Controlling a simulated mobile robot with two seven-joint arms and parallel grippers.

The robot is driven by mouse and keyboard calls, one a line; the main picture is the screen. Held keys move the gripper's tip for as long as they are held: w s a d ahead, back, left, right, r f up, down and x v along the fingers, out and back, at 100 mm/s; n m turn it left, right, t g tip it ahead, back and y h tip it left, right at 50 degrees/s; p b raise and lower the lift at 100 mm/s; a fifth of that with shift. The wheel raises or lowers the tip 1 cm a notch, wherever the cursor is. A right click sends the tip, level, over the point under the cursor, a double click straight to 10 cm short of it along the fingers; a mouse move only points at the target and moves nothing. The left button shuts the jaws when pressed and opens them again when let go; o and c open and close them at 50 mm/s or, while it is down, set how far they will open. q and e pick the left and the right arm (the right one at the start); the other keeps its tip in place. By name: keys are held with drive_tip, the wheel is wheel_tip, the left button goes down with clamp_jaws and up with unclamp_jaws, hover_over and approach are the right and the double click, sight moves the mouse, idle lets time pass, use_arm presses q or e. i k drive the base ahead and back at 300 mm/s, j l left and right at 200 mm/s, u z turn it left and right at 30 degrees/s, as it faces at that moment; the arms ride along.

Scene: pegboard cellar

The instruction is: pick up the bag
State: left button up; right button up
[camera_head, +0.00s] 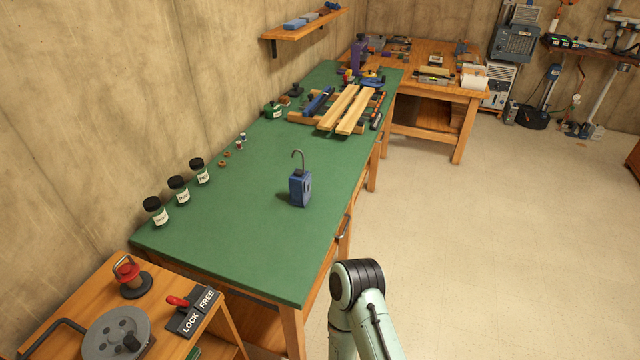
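I cannot clearly make out a bag in the head view. A small blue block-shaped object (300,188) with a thin grey hook on top stands upright on the green-topped bench (255,245). A purple upright object (358,56) stands at the bench's far end, too small to identify. One of my arm links, pale green with a black joint, shows at the bottom, right of the bench. Neither of my grippers is in view.
Dark-lidded jars (156,213) line the wall side of the bench. Wooden boards (345,108) lie toward its far end. A small wooden table (75,298) with a grey wheel (115,335) is at the lower left. The pale floor (500,230) at right is clear.

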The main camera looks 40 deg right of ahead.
sight(300, 181)
drive_tip(key=l+z, duration=0.15)
drive_tip(key=l, duration=0.9)
drive_tip(key=i+l+z, duration=0.2)
drive_tip(key=l, duration=0.9)
drive_tip(key=k, duration=0.1)
